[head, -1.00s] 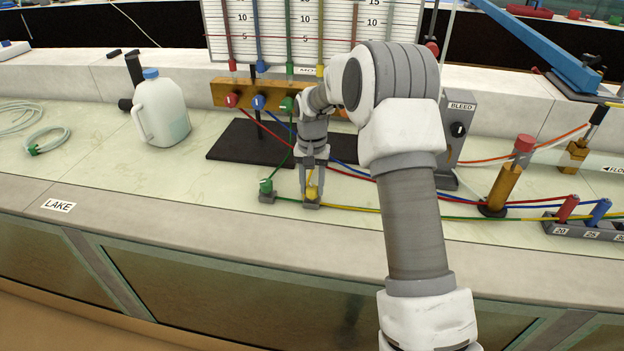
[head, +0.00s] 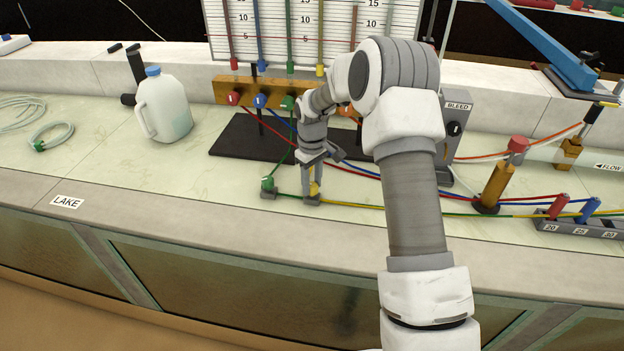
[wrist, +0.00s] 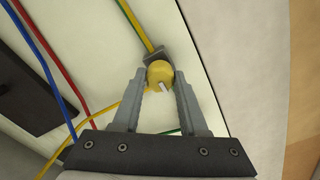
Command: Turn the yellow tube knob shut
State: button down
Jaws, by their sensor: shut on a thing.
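The yellow tube knob (head: 315,188) sits on a small grey block on the pale bench top, near the front edge. In the wrist view the knob (wrist: 159,71) is round, with a white mark on its lower side. My gripper (head: 312,191) points down over it. In the wrist view the two fingers of my gripper (wrist: 160,77) are shut on the knob, one on each side. A yellow tube (wrist: 120,108) runs to the knob. In the head view a finger partly hides the knob.
A green knob (head: 268,184) on a similar block stands close at left. Red, blue and green tubes cross the bench nearby. A black base plate (head: 235,140) and a gauge board (head: 305,30) stand behind.

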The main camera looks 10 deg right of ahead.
aim_at(312, 185)
jog(key=n+p, duration=0.1)
jog(key=n, duration=0.5)
jog(key=shift+p, duration=0.35)
dwell(0.4)
jog(key=shift+c, duration=2.2)
grip_release()
notch_tip(312, 185, up, 17)
jog(key=p, duration=0.2)
jog(key=shift+r, duration=0.2)
